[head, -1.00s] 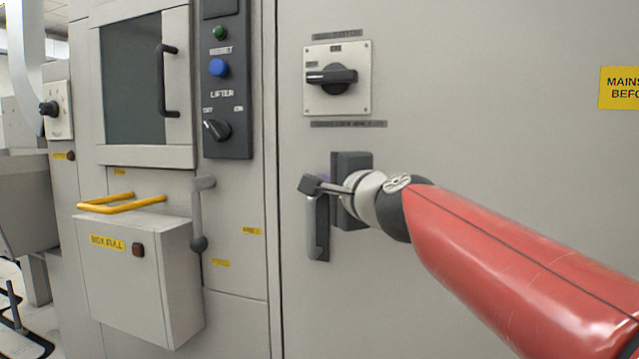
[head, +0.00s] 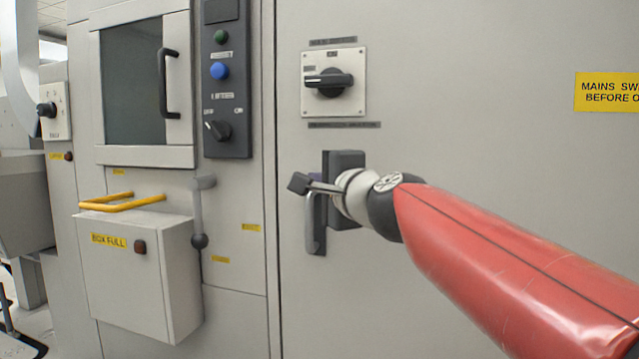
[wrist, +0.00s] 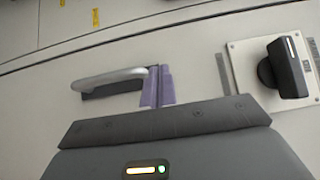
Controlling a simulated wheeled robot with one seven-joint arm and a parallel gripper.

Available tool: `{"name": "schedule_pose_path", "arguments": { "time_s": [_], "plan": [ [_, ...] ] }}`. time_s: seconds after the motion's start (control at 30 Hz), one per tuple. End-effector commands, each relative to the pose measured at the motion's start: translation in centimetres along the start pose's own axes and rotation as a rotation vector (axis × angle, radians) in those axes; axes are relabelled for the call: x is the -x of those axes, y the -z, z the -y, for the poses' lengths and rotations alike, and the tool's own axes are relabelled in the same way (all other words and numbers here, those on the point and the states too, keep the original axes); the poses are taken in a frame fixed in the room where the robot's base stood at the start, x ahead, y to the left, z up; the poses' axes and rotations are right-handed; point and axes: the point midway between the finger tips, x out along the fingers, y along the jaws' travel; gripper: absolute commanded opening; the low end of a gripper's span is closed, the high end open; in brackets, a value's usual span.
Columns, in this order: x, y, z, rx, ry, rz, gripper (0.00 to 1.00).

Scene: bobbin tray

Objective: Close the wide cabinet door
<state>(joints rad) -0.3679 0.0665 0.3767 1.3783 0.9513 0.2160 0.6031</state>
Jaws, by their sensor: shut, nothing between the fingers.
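The wide cabinet door (head: 450,120) is the large grey panel filling the right of the head view. Its left edge shows as a dark seam, nearly flush with the neighbouring panel; whether it is fully shut I cannot tell. A lever handle (head: 315,235) is on the door near that edge, and it shows in the wrist view (wrist: 110,78) as a silver bar. My gripper (head: 308,187) is at the upper end of the handle. In the wrist view its purple fingers (wrist: 159,85) are shut and empty, beside the handle's end. Contact there is unclear.
A rotary switch (head: 331,83) is on the door above my gripper. A yellow sign (head: 607,92) is at the right. Left of the seam are a lifter control panel (head: 226,90), a lever (head: 199,240) and a protruding box (head: 135,280) with yellow bars.

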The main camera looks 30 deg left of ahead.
Motion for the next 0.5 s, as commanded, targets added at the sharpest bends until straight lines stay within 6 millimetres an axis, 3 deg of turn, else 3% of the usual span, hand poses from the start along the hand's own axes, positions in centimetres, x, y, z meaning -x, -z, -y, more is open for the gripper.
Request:
{"name": "schedule_pose_path", "arguments": {
  "time_s": [0.3, 0.5],
  "plan": [
    [4.5, -4.8, 0.3, 0.004, 0.003, 0.008, 0.0],
    [6.4, -6.7, 0.3, 0.004, 0.002, 0.008, 0.0]
  ]
}}
